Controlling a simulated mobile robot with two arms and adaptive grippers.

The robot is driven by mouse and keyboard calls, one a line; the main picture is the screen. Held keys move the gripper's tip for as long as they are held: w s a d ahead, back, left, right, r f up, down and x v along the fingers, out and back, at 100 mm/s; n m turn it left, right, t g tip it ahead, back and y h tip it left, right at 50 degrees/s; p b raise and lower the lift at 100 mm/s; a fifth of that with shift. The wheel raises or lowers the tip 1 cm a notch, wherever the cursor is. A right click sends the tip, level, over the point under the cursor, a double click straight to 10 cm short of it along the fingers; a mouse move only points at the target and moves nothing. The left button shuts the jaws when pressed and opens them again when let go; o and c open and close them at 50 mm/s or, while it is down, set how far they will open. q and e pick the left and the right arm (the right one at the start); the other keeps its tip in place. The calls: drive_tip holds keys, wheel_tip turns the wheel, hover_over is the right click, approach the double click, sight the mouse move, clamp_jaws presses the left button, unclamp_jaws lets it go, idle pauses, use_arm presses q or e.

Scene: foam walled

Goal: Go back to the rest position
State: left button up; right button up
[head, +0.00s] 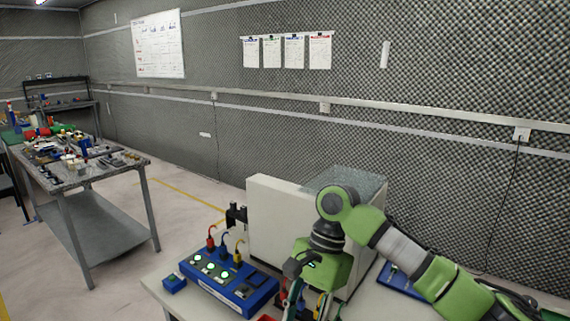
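My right arm is green and grey and reaches in from the right edge, over the table (165,290) in front. My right gripper (308,303) points down at the bottom edge of the head view. Its fingertips are partly cut off and mixed with coloured items behind, so I cannot tell whether it is open or shut. My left arm and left gripper do not show.
A blue panel (228,284) with lit round buttons and coloured cables stands left of my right gripper. A white box (283,221) stands behind it. A cluttered workbench (100,188) is at the left. Open floor (185,220) lies between. A foam wall (300,150) closes the back.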

drive_tip(key=s+a+f+n+t+y, duration=0.1)
drive_tip(key=s+a+f+n+t, duration=0.1)
drive_tip(key=s+f+n, duration=0.5)
drive_tip(key=s+a+f+n+t+y, duration=0.1)
drive_tip(key=s+f, duration=0.3)
drive_tip(key=f, duration=0.7)
drive_tip(key=s+d+f+n+t+h, duration=0.25)
drive_tip(key=s+d, duration=0.45)
drive_tip(key=d, duration=0.4)
drive_tip(key=s+d+f+n+t+h, duration=0.1)
drive_tip(key=s+d+f+t+h, duration=0.15)
drive_tip(key=s+d, duration=0.55)
wheel_tip(320, 180, down, 29)
drive_tip(key=d+g+b, duration=0.2)
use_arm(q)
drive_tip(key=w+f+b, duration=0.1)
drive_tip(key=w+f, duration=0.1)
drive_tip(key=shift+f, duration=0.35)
use_arm(e)
drive_tip(key=s+d+f+g, duration=0.1)
drive_tip(key=s+d+f, duration=0.1)
drive_tip(key=s+f, duration=1.4)
drive_tip(key=shift+s+d+g, duration=0.3)
drive_tip(key=shift+s, duration=0.2)
